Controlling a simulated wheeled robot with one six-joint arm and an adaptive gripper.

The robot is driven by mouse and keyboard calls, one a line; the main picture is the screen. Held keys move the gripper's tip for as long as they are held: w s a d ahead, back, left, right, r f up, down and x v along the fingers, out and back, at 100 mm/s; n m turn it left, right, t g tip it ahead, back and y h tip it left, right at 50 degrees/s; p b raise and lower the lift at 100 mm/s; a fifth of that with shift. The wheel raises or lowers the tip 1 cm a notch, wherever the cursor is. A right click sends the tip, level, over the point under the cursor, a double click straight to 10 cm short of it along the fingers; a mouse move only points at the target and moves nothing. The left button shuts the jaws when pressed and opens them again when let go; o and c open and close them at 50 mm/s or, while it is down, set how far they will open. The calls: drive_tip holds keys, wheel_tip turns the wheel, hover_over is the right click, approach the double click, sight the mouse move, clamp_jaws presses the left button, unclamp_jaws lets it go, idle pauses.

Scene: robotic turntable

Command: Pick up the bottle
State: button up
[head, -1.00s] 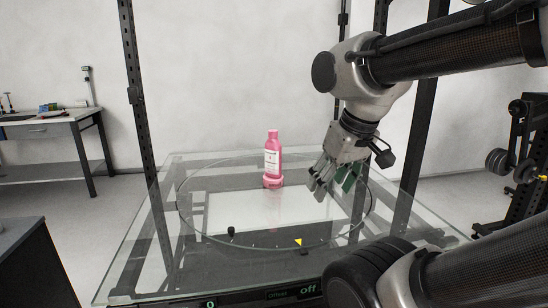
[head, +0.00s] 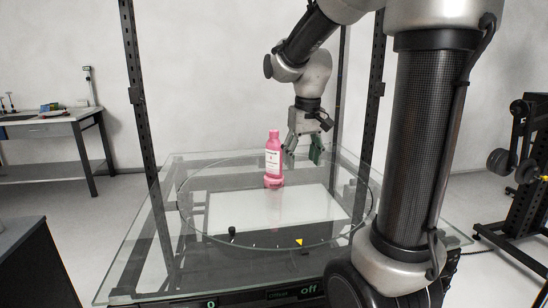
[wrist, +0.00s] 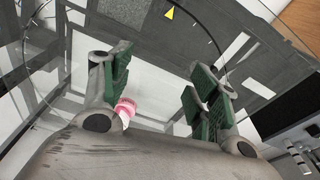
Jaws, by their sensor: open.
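My gripper (head: 303,160) is open and empty. It points down, just right of the bottle and close to it. In the wrist view a pink part of the bottle (wrist: 125,108) shows beside the left finger of my gripper (wrist: 160,90), which hides the rest of it. I cannot tell whether the finger touches the bottle.
Dark upright posts stand around the turntable, one at the left (head: 145,110) and one at the right (head: 377,110). A black knob (head: 232,231) and a yellow triangle marker (head: 299,243) sit near the front. The rest of the glass is clear.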

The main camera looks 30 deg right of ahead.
drive_tip(key=w+d+f+m, duration=0.1)
drive_tip(key=w+d, duration=0.2)
drive_tip(key=w, duration=0.9)
drive_tip(key=w+d+f, duration=0.2)
drive_tip(key=w+d, duration=0.2)
drive_tip(key=w, duration=0.8)
wheel_tip(320, 180, up, 7)
drive_tip(key=m+t+h, duration=0.1)
drive_tip(key=t, duration=0.2)
hover_over(274, 132)
drive_tip(key=shift+d+f, duration=0.1)
drive_tip(key=shift+f, duration=0.75)
drive_tip(key=x, duration=0.5)
drive_tip(key=shift+d+f, duration=0.1)
drive_tip(key=shift+f, duration=0.1)
clamp_jaws()
